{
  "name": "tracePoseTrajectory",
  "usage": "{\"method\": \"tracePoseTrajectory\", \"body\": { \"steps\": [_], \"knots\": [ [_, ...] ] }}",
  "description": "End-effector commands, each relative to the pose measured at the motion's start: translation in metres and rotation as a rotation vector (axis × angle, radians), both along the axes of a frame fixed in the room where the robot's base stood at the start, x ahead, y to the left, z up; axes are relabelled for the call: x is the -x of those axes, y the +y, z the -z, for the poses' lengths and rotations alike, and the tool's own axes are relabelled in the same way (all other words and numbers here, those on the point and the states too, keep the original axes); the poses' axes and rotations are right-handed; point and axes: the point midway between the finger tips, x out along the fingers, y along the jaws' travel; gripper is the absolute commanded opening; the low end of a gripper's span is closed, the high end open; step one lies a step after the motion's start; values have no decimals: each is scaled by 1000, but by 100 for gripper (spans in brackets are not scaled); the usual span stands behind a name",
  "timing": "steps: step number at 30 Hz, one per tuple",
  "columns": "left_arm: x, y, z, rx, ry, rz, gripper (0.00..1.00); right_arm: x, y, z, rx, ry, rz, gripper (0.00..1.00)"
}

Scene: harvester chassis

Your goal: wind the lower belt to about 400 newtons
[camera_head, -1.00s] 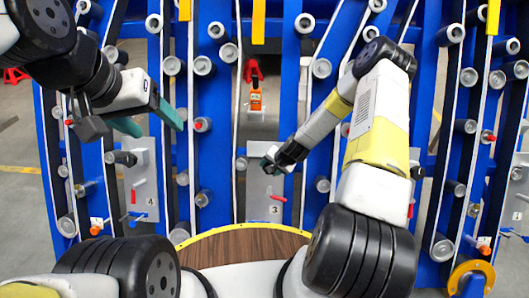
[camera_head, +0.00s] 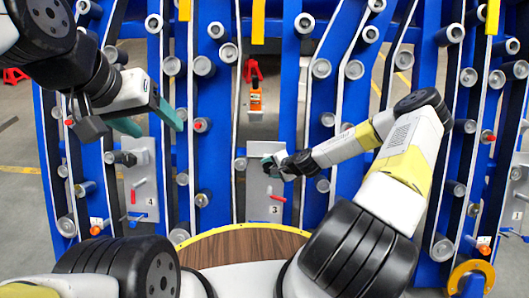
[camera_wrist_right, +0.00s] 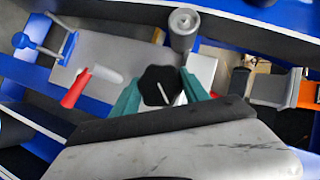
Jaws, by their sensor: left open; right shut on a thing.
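A black lobed knob (camera_wrist_right: 158,84) with a white mark sits on the grey plate (camera_wrist_right: 115,57) in the right wrist view. My right gripper (camera_wrist_right: 161,90) is shut on this knob, with a teal finger on each side. In the head view the right gripper (camera_head: 273,165) is at the upper part of the plate marked 3 (camera_head: 255,206), and hides the knob. My left gripper (camera_head: 150,119) is open and empty, raised in front of the frame at left. Belts run over rollers, such as this white belt (camera_head: 234,110); I cannot tell which is the lower one. No tension reading shows.
A red-handled lever (camera_head: 277,198) is just below the right gripper; it also shows in the wrist view (camera_wrist_right: 76,87). A roller (camera_wrist_right: 183,28) stands close to the knob. Blue uprights (camera_head: 288,90) surround the plate.

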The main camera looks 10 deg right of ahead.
Motion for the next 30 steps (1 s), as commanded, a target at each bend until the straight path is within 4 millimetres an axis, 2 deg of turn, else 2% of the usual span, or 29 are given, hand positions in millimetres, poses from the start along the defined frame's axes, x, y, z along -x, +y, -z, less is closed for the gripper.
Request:
{"method": "tracePoseTrajectory", "body": {
  "steps": [6,7,10,22,30],
  "knots": [
    [0,0,0,0,0,0,67,0,1,0,1,1,-1,12],
    [0,0,0,0,0,0,67,0,0,0,1,1,-1,55],
    [0,0,0,0,0,0,67,0,0,0,1,1,-1,74],
    [0,0,0,0,0,0,67,4,-3,-4,2,0,0,75],
    [0,0,0,0,0,0,67,33,-21,-32,2,0,-1,75]
  ]
}}
